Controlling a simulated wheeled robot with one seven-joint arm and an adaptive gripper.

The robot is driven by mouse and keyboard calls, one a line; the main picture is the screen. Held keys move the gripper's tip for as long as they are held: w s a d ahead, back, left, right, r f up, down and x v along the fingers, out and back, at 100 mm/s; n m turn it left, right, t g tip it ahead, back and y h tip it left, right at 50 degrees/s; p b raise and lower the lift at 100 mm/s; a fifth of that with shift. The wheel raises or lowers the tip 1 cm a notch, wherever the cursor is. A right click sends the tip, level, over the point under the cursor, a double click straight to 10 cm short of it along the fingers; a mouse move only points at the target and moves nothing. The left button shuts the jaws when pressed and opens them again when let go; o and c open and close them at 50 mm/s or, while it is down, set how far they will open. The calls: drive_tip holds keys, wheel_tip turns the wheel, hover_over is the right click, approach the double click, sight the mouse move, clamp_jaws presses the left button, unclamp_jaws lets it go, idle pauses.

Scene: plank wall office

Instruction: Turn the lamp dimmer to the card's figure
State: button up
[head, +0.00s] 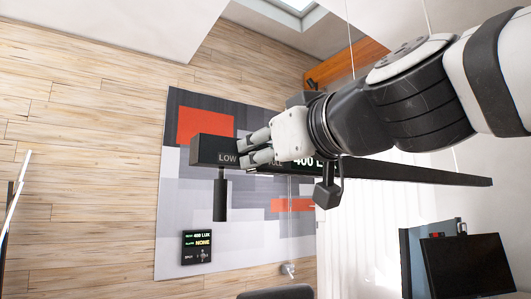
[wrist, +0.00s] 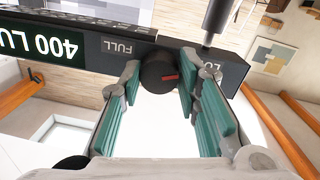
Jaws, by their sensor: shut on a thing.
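The lamp dimmer is a dark box (head: 205,150) with LOW and FULL lettering; in the wrist view its box (wrist: 225,68) appears upside down. Its round black knob (wrist: 158,72) has a red mark pointing right, towards the LOW side. My gripper (wrist: 160,80) is shut on the knob, one teal-padded finger on each side. In the head view my gripper (head: 258,145) hides the knob.
A small black panel (head: 196,247) on the patterned board reads what looks like 409 LUX and NONE. A black cylinder (head: 220,198) hangs below the dimmer box. A long dark bar (head: 420,175) runs right. A monitor (head: 467,264) stands at lower right.

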drive_tip(key=m, duration=1)
drive_tip(key=m+g+y+p, duration=0.1)
drive_tip(key=m, duration=1)
drive_tip(key=shift+r, duration=0.1)
drive_tip(key=shift+m, duration=0.3)
idle(0.3)
drive_tip(key=o, duration=1.2)
drive_tip(key=shift+d, duration=0.1)
drive_tip(key=v, duration=1.2)
